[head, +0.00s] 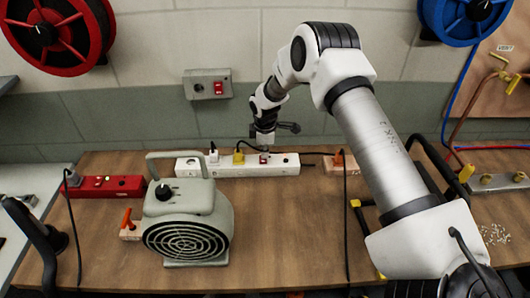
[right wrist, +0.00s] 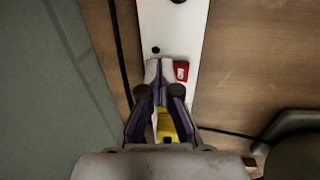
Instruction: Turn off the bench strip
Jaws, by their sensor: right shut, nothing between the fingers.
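The white bench strip (head: 283,167) lies along the back of the workbench. It carries a white plug (head: 213,155), a yellow plug (head: 239,157) and a red rocker switch (head: 264,159). My right gripper (head: 264,143) is shut and empty, pointing down over the strip near the red switch. In the right wrist view, its closed fingertips (right wrist: 162,66) are just beside the red switch (right wrist: 181,71), over the white strip (right wrist: 173,40). I cannot tell whether they touch it or which way the rocker is tipped. The yellow plug (right wrist: 167,126) shows between the fingers. My left gripper is not in view.
A grey-green fan heater (head: 187,222) stands in front of the strip's left part. A red strip (head: 112,187) lies at the left. A wall box (head: 208,84) with a red switch hangs above. Black cables cross the bench. The middle front of the bench (head: 285,230) is clear.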

